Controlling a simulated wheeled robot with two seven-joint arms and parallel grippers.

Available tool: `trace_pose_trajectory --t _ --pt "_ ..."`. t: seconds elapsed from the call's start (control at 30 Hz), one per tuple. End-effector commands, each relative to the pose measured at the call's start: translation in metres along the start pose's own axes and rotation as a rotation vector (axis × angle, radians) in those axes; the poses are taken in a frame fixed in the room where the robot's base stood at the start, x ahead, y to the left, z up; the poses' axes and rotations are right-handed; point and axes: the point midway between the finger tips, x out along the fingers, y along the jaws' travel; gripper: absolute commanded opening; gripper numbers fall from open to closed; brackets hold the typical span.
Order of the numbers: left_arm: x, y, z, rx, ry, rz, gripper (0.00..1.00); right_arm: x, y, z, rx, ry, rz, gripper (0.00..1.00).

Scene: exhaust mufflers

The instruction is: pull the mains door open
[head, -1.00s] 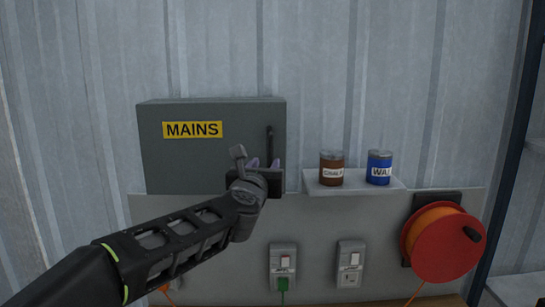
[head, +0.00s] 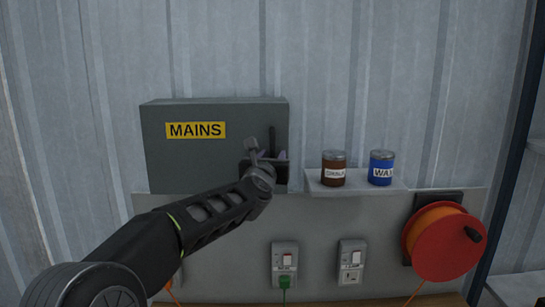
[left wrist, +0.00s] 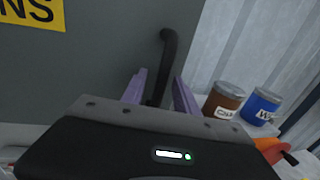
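The mains box (head: 205,160) is a grey cabinet with a yellow MAINS label (head: 196,130). Its door looks shut flat. A dark upright bar handle (head: 271,139) is at the door's right side; it also shows in the left wrist view (left wrist: 169,60). My left gripper (head: 275,155) is in front of the handle's lower part. In the left wrist view its purple fingers (left wrist: 160,92) stand apart, with the handle's lower end between them and visible gaps on both sides. The palm hides the fingers' bases. My right gripper is not in view.
A small shelf (head: 356,188) right of the box holds a brown can (head: 333,170) and a blue can (head: 381,168), close to my gripper's right. Below are sockets (head: 284,262) with a green plug, and a red-orange cable reel (head: 442,244) at right.

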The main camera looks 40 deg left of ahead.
Motion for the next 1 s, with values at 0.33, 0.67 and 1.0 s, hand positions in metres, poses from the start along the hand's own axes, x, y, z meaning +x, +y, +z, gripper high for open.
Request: trace_pose_trajectory --t 0.33,0.67,1.0 --pt "-0.0003 -0.0002 0.0001 0.0 0.0 0.0 0.09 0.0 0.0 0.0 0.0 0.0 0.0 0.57" --pt "-0.0003 -0.0003 0.0001 0.0 0.0 0.0 0.0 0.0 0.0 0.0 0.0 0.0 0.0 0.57" --pt "-0.0003 -0.0003 0.0002 0.0 0.0 0.0 0.0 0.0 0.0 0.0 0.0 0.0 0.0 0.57"
